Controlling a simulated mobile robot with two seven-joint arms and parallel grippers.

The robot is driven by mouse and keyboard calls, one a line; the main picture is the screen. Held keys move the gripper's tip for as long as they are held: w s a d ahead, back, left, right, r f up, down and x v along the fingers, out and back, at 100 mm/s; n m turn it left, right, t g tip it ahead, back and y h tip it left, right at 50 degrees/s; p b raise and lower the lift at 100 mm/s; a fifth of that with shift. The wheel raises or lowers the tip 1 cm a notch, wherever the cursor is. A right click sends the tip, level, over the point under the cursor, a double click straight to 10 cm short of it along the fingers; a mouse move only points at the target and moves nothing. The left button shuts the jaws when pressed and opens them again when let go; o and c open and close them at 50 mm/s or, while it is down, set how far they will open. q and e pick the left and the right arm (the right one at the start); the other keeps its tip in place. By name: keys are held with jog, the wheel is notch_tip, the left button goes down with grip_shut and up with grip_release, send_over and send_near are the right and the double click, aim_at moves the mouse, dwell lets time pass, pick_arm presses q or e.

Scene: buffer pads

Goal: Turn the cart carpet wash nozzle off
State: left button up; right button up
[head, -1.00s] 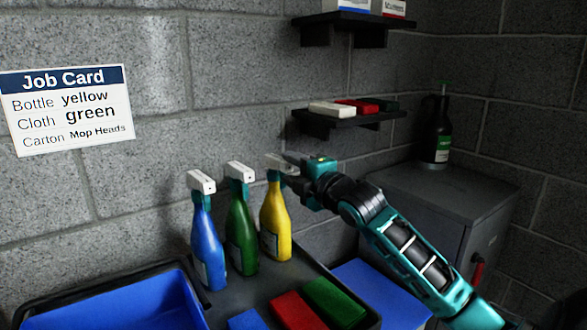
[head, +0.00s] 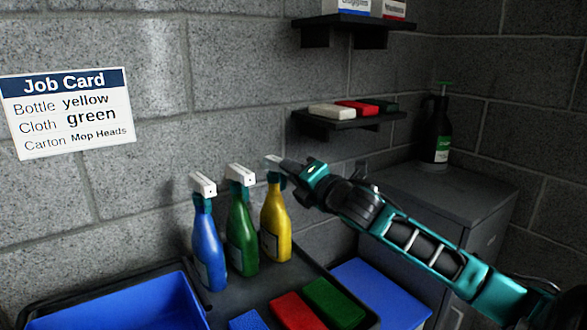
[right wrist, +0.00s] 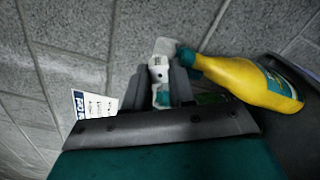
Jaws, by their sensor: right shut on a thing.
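Three spray bottles stand upright in a row on the dark cart tray: a blue one (head: 209,248), a green one (head: 242,235) and a yellow one (head: 275,230), each with a white spray head. My right gripper (head: 287,165) is at the top of the yellow bottle. In the right wrist view, its fingers (right wrist: 160,88) are shut around the white nozzle (right wrist: 160,65) of the yellow bottle (right wrist: 245,80). The fingers partly hide the spray head. The bottle labels and the nozzle's on or off marking are too small to read. My left gripper is not in view.
A blue bin (head: 130,305) is at the front left of the cart. Red (head: 298,309) and green (head: 333,301) cloths lie before the bottles. A shelf (head: 350,122) hangs behind, and a grey cabinet (head: 440,190) with a dark bottle (head: 436,135) stands right. A job card (head: 68,110) is on the wall.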

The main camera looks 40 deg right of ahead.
jog(key=n+p, duration=0.3)
jog(key=n, duration=0.8)
jog(key=shift+r, duration=0.1)
jog(key=shift+o, duration=0.2)
jog(key=shift+n, duration=1)
jog(key=o, duration=0.6)
jog(key=shift+c, duration=0.2)
jog(key=shift+s, duration=0.1)
jog(key=s, duration=0.6)
jog(key=shift+s+a+b, duration=0.35)
jog(key=shift+s, duration=0.05)
